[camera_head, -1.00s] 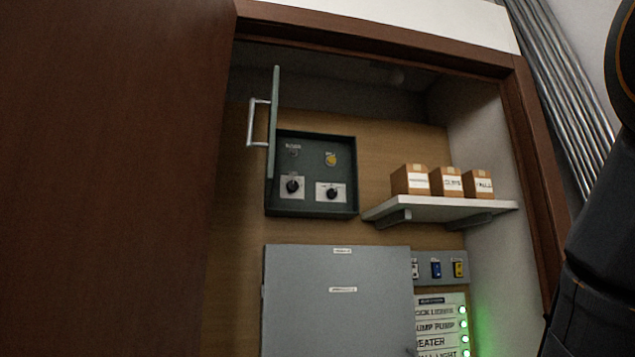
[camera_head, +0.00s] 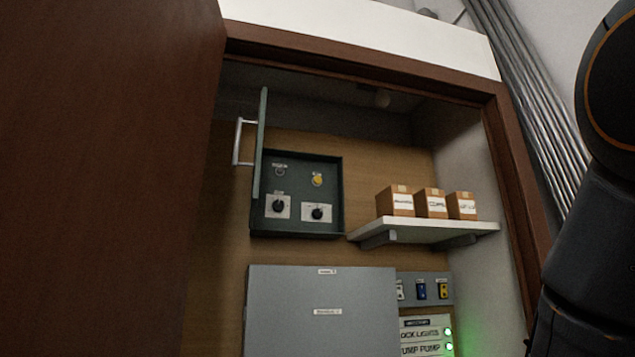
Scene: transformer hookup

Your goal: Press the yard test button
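A dark green control box (camera_head: 334,195) hangs on the back wall of a closet, with its door (camera_head: 261,145) swung open at the left by a pale handle. Inside are a yellow button (camera_head: 317,179) at upper right, a dark round fitting (camera_head: 280,170) at upper left, and two black knobs (camera_head: 279,205) below on pale plates. The labels are too small to read, so I cannot tell which is the yard test button. My gripper is not in view; only my dark arm shows at the right edge.
A large grey cabinet (camera_head: 320,310) sits below the box. A white shelf (camera_head: 425,228) with cardboard boxes (camera_head: 430,204) is at right. Below it are a switch strip (camera_head: 425,290) and a panel with green lights (camera_head: 448,332). A brown door (camera_head: 100,180) fills the left.

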